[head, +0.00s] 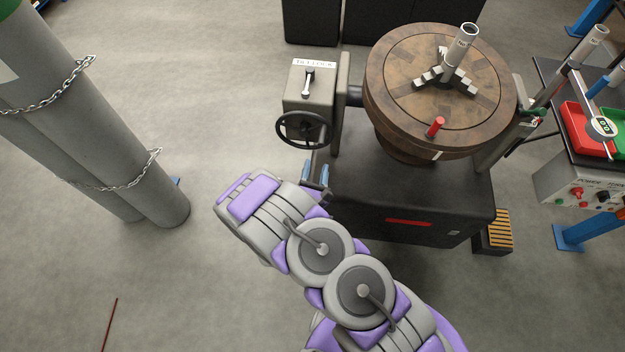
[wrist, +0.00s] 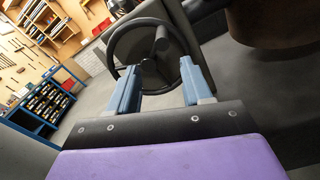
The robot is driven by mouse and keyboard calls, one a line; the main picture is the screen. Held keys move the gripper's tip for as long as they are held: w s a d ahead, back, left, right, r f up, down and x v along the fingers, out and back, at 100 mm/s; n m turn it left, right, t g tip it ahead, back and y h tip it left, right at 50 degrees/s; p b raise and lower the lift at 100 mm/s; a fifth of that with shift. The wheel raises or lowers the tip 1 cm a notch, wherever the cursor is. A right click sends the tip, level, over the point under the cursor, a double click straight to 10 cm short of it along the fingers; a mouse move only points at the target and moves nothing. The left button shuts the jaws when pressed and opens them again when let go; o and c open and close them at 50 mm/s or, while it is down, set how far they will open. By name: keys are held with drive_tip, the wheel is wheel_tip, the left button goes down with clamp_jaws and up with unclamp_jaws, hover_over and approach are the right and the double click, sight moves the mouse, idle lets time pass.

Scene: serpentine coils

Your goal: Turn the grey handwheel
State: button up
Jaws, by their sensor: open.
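The handwheel (head: 303,128) is dark, with a round rim and a hub. It sits on the front of a grey gearbox (head: 309,90) beside the round wooden-topped table. My gripper (head: 315,170) is just below the wheel in the head view, with its light blue fingers pointing up towards it. In the wrist view the handwheel (wrist: 152,68) is straight ahead, past the fingertips. My gripper (wrist: 159,64) is open there, with one finger on each side of the wheel's lower part and nothing visibly held. I cannot tell whether the fingers touch the rim.
The round table (head: 400,60) carries a chuck with a pipe and a red peg (head: 435,127). Its dark base (head: 410,205) stands close to the right of my gripper. Chained grey cylinders (head: 90,110) stand at the left. The floor between is clear.

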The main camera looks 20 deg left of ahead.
sight(322, 136)
drive_tip(key=shift+v, duration=2.1)
drive_tip(key=shift+a, duration=0.1)
drive_tip(key=w+a+m+b, duration=0.1)
drive_tip(key=w+m, duration=0.4)
drive_tip(key=m, duration=0.5)
drive_tip(key=w+a+m+b, duration=0.1)
drive_tip(key=w+m, duration=0.4)
drive_tip(key=m, duration=0.5)
drive_tip(key=w+a+m+b, duration=0.1)
drive_tip(key=w+m, duration=0.4)
drive_tip(key=m, duration=0.6)
drive_tip(key=shift+w+f+b, duration=0.1)
drive_tip(key=shift+w+b, duration=0.3)
drive_tip(key=shift+b, duration=0.45)
drive_tip(key=shift+w+a, duration=0.2)
drive_tip(key=shift+w, duration=0.4)
drive_tip(key=shift+c, duration=0.2)
clamp_jaws()
